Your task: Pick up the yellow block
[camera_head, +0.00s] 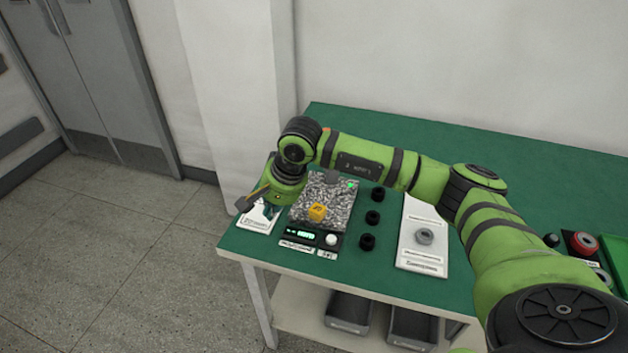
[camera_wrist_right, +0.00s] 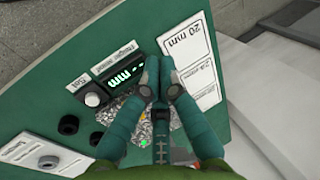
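A small yellow block (camera_head: 317,212) sits on the speckled top of a device (camera_head: 329,190) with a green display and a white knob. My right arm reaches across the table from the right. My right gripper (camera_head: 265,211) is left of the block, over a white labelled card, and not touching the block. In the right wrist view its teal fingers (camera_wrist_right: 160,66) come together at the tips, with nothing seen held between them. My left gripper is not in view.
Several black rings (camera_head: 374,218) stand in a column right of the device. A white card (camera_head: 414,256) with a grey ring (camera_head: 424,236) lies further right. A red-rimmed roll (camera_head: 583,244) is at far right. The table's front and left edges are close to the device.

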